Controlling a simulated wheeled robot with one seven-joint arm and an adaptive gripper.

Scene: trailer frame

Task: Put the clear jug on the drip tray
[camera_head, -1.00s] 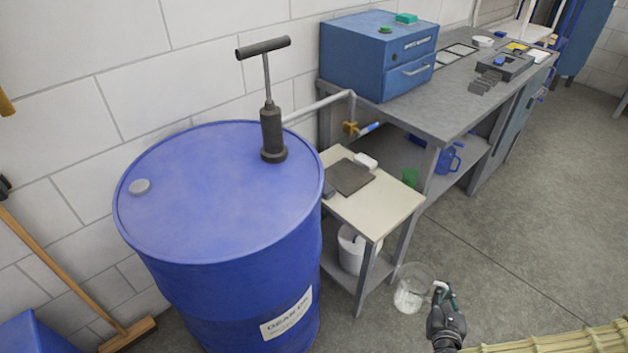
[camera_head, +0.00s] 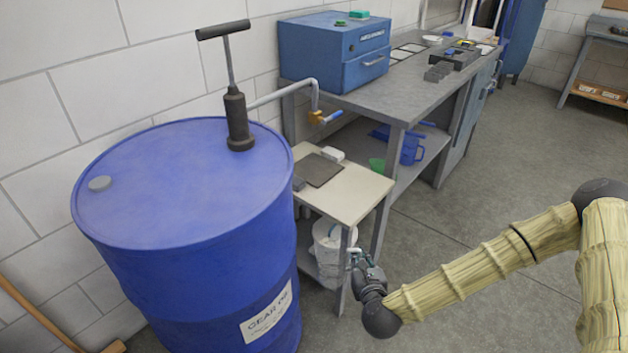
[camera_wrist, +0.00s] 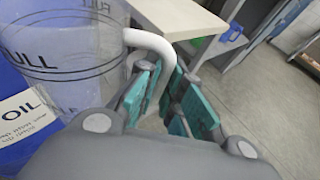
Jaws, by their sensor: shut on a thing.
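The clear jug (camera_wrist: 75,62) shows large at the left of the wrist view, with dark graduation marks and the word "FULL". My gripper (camera_wrist: 172,92) is shut on the jug's pale handle, with teal finger pads on either side of it. In the head view the jug (camera_head: 329,268) looks faint in front of the small stand's lower part, left of my gripper (camera_head: 354,258). It is below the height of the stand's top. A dark flat square plate, which looks like the drip tray (camera_head: 318,171), lies on the stand's beige top.
The beige stand (camera_head: 362,192) is between the blue oil drum (camera_head: 180,270) and the grey workbench (camera_head: 400,97). A white block (camera_head: 332,154) and a small dark item (camera_head: 298,184) lie beside the plate. Open floor is at the right.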

